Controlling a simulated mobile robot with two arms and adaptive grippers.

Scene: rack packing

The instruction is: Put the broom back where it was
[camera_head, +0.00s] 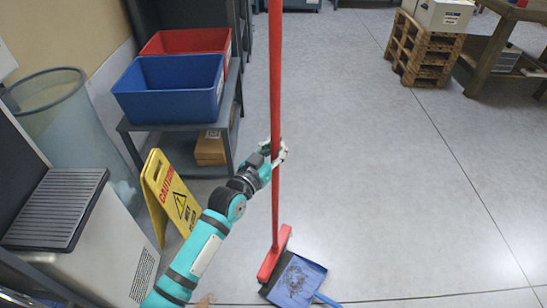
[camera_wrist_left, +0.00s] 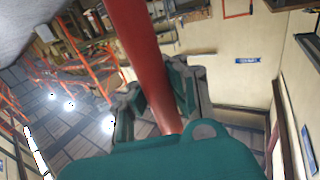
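A red broom (camera_head: 276,75) stands nearly upright in the head view, its red head (camera_head: 271,256) low near the floor, beside and partly behind a blue dustpan (camera_head: 296,280). My left gripper (camera_head: 277,153) is at the middle of the broom's handle, with its fingers around it. The left wrist view shows the red handle (camera_wrist_left: 140,55) running between the two fingers of the left gripper (camera_wrist_left: 160,105). Whether the broom head touches the floor is hard to tell. My right gripper is not in view.
A yellow caution sign (camera_head: 171,195) stands left of my arm. A shelf with a blue bin (camera_head: 172,92) and a red bin (camera_head: 192,41) is at the upper left, near a translucent barrel (camera_head: 75,130). Wooden pallets (camera_head: 424,50) stand at the upper right. The floor at right is clear.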

